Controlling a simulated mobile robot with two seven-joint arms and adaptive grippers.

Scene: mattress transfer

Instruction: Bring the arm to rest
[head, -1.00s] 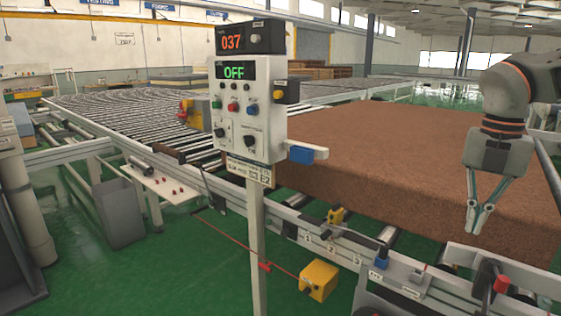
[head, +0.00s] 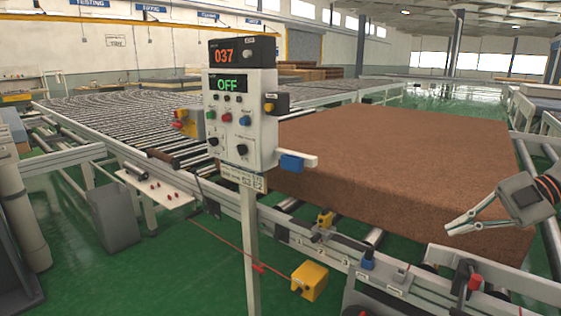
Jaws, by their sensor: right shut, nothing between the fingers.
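My right gripper (head: 455,228) is at the right side of the head view, its arm coming in from the right edge. Its fingers are shut with nothing between them and point left. It shows in front of the near right part of a large brown mattress block (head: 390,160), with no visible hold on it. The block lies on the roller conveyor. My left gripper is not in view.
A control box (head: 240,120) on a post shows "037" and "OFF". A yellow pedal box (head: 310,280) is on the green floor. The roller bed (head: 110,115) stretches away at the left.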

